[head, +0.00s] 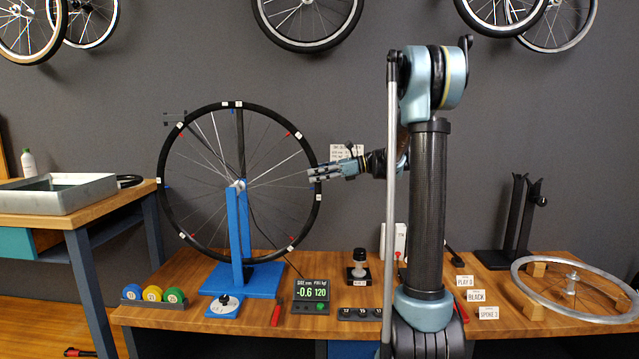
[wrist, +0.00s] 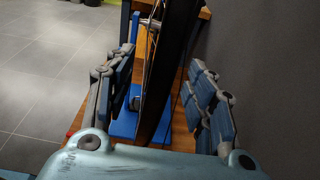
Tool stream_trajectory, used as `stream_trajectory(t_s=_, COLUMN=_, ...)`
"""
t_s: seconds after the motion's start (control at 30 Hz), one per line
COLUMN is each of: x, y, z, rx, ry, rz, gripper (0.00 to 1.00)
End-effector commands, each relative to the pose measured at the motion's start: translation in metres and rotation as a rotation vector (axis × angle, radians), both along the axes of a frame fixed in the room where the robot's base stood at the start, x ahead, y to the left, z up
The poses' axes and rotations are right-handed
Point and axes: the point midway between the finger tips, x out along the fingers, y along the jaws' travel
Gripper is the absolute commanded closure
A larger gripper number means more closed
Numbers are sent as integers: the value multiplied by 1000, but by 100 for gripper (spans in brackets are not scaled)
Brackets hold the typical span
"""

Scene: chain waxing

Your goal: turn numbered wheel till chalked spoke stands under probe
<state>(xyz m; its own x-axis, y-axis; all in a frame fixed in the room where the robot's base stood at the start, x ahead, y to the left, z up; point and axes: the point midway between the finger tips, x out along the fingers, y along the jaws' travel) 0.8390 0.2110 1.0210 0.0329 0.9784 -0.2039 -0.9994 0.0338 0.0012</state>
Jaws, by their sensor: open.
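The numbered wheel (head: 162,199) stands upright on a blue stand (head: 237,240), with small white tags and red marks around its black rim. A few spokes look whiter than others, one (head: 278,168) running from the hub toward the upper right; I cannot tell which is chalked. A small dark bracket (head: 172,122) sits by the rim at the upper left; I cannot tell if it is the probe. My gripper (head: 320,173) is at the wheel's right edge. In the wrist view my gripper (wrist: 166,80) is open, its fingers apart on both sides of the rim (wrist: 173,70).
Label cards (head: 476,296) and a loose wheel (head: 530,295) lie at right. A metal tray (head: 60,202) is on the left table.

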Motion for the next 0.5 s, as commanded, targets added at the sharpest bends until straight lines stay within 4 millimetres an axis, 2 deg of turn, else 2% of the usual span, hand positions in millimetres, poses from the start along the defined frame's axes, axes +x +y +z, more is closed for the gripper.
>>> stream_trajectory(t_s=0.5, x=-2, y=-80, z=16, rx=-1, ry=-1, rz=-3, gripper=50)
